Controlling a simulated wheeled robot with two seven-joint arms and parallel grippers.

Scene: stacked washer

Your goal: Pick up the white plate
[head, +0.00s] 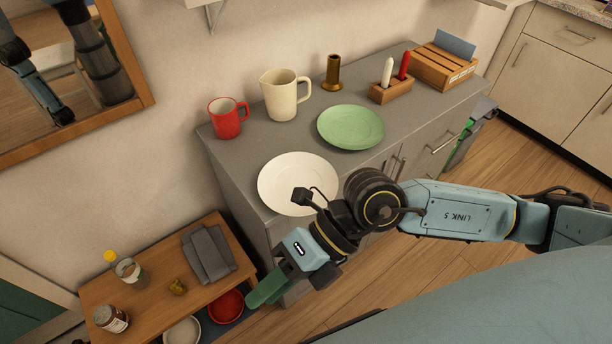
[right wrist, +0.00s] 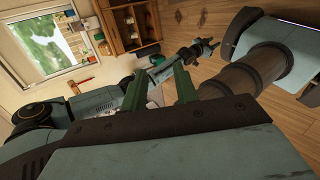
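The white plate (head: 290,178) lies flat near the front left corner of the grey counter (head: 240,165) in the head view. My right arm crosses in front and covers its lower right edge. My right gripper (head: 266,288) is below and left of the plate, in front of the counter, pointing down-left. In the right wrist view its two green fingers (right wrist: 160,88) stand apart with nothing between them. The plate does not show in that view. What looks like my left gripper (right wrist: 205,46) shows there small and far off; its opening is unclear.
On the counter stand a green plate (head: 350,127), red mug (head: 228,118), cream pitcher (head: 284,95), brown vase (head: 333,72), candle holder (head: 391,90) and wooden rack (head: 443,67).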

